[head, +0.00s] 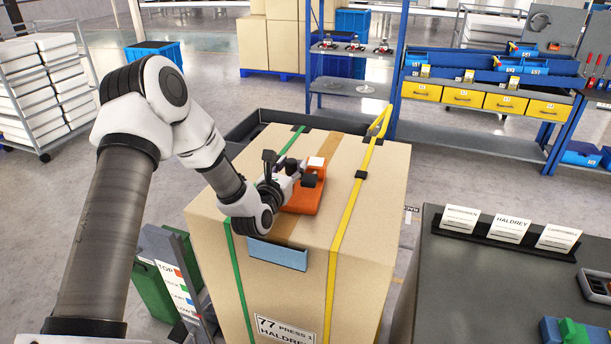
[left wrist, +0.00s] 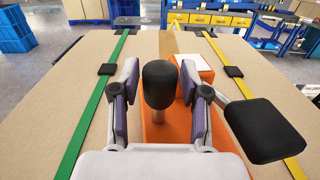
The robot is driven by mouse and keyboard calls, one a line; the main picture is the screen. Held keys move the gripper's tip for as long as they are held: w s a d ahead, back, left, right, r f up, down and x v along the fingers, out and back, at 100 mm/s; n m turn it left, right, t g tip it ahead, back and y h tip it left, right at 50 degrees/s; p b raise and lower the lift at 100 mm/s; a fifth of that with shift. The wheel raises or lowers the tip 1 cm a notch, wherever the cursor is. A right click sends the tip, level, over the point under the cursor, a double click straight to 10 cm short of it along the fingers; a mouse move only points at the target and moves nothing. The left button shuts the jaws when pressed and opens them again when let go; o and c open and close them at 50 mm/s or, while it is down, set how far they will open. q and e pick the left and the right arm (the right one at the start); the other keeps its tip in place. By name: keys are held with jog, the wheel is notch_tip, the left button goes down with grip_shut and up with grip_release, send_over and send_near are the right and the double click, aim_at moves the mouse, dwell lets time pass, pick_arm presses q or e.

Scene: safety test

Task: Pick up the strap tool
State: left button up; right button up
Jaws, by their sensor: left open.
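The strap tool (head: 306,198) is an orange body with black handles and a white patch. It lies on top of a large cardboard box (head: 230,195). In the left wrist view the strap tool (left wrist: 222,133) has one upright black handle between my fingers and a larger black pad to the right. My left gripper (head: 284,177) is open at the tool; its fingers (left wrist: 160,75) stand on either side of the upright handle, with gaps showing. Part of the orange body is hidden by my gripper. My right gripper is not in view.
A green strap (head: 240,270) and a yellow strap (head: 345,225) run over the box. A dark counter (head: 460,270) with name cards (head: 511,229) stands to the right. A blue shelf rack (head: 350,88) and a workbench with yellow drawers (head: 463,97) stand behind.

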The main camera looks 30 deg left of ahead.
pick_arm(q)
jog(key=shift+w, duration=0.1)
jog(key=shift+s+r, duration=0.1)
jog(key=shift+s, duration=0.15)
grip_shut()
jog(key=shift+w, duration=0.1)
